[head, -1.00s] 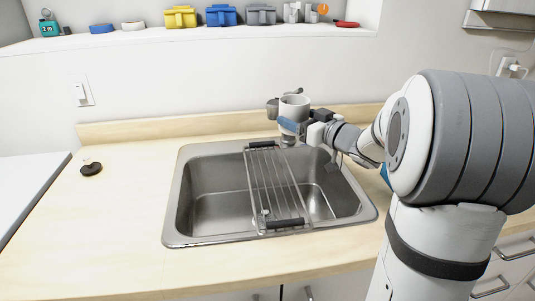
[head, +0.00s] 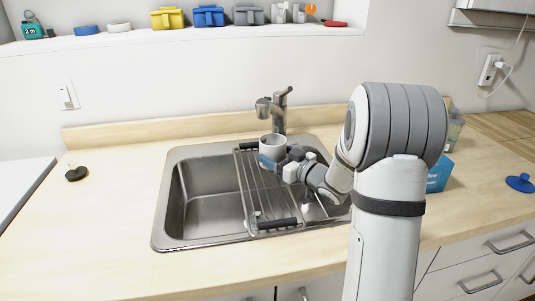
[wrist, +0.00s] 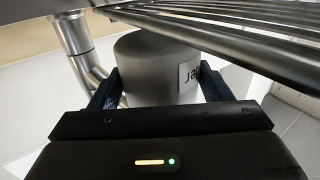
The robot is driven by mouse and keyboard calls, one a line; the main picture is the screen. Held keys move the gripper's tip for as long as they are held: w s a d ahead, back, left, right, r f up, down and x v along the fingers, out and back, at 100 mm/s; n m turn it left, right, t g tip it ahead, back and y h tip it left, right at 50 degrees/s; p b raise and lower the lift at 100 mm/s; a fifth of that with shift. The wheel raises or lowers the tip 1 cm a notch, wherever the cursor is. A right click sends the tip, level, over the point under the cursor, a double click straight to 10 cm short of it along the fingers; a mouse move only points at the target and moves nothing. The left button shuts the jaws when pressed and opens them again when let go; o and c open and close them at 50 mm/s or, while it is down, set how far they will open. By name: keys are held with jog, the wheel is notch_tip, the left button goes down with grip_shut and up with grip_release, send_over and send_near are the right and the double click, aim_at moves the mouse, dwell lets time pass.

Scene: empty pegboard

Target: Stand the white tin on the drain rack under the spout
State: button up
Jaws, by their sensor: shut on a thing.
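The white tin (head: 273,142) is held upright over the far end of the drain rack (head: 262,193), which spans the sink. My gripper (head: 275,160) is shut on it from the right front. In the wrist view, the tin (wrist: 150,65) sits between both dark fingers, with part of a label showing. The rack bars (wrist: 235,28) run close by its end; I cannot tell whether tin and rack touch. The faucet's spout (head: 263,107) is just above and slightly left of the tin in the head view. The faucet (wrist: 75,40) also shows in the wrist view.
The steel sink (head: 200,200) has open basin left of the rack. A small black object (head: 76,173) lies on the left counter. A blue box (head: 440,175) and a bottle (head: 455,125) stand right, behind my arm. The shelf (head: 120,42) holds several items.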

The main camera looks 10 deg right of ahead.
jog(key=x, duration=0.4)
jog(key=shift+w+a+f, duration=0.1)
jog(key=shift+f, duration=0.4)
jog(key=shift+f, duration=0.25)
jog(key=o, duration=1.3)
jog(key=shift+r, duration=0.15)
